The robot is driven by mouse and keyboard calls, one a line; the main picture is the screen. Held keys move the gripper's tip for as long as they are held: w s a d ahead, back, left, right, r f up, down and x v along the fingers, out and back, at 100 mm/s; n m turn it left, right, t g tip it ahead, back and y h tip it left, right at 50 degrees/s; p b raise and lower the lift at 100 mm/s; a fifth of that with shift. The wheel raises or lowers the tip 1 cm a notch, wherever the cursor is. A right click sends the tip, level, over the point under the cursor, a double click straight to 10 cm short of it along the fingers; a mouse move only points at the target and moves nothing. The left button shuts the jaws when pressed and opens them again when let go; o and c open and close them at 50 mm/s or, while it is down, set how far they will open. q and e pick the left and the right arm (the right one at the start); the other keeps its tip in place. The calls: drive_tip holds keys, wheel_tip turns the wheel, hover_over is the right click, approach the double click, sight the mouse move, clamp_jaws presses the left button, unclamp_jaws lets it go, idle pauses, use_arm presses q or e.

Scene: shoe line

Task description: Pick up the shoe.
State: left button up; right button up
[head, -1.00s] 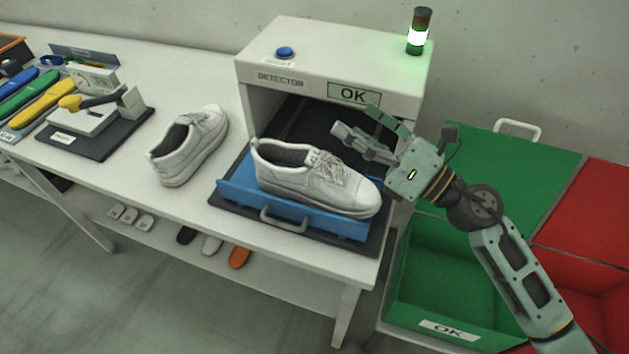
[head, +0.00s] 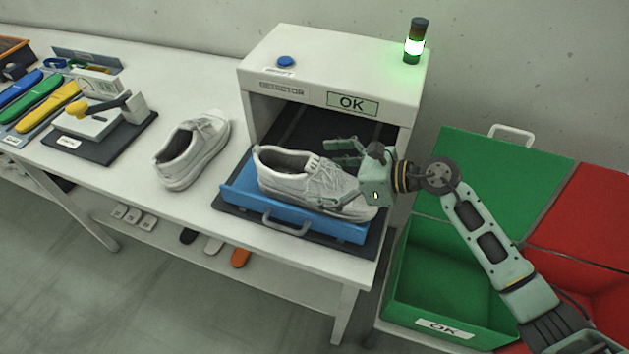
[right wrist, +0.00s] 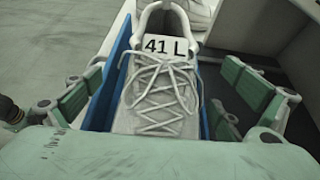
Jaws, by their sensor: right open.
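A white lace-up shoe (head: 300,177) lies on the blue drawer tray (head: 240,188) pulled out of the detector, its toe to the right. In the right wrist view its tongue label reads "41 L", and the shoe (right wrist: 160,95) lies between the spread fingers. My right gripper (head: 340,172) is open over the toe end, with one finger on the far side and one on the near side. The right gripper (right wrist: 160,90) also shows open in the wrist view. I cannot tell whether its fingers touch the shoe. A second white shoe (head: 192,150) stands on the table left of the tray.
The detector (head: 330,65) stands behind the tray, its display reading "OK" and its lamp (head: 415,45) lit green-white. A green bin (head: 440,275) marked "OK" and a red bin (head: 590,230) stand at the right. A press-like device (head: 100,125) is at the left.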

drive_tip(key=shift+w+a+f, duration=0.1)
drive_tip(key=shift+a+f, duration=0.1)
drive_tip(key=shift+a, duration=0.15)
drive_tip(key=shift+c, duration=0.3)
drive_tip(key=shift+r, duration=0.1)
drive_tip(key=c, duration=1.5)
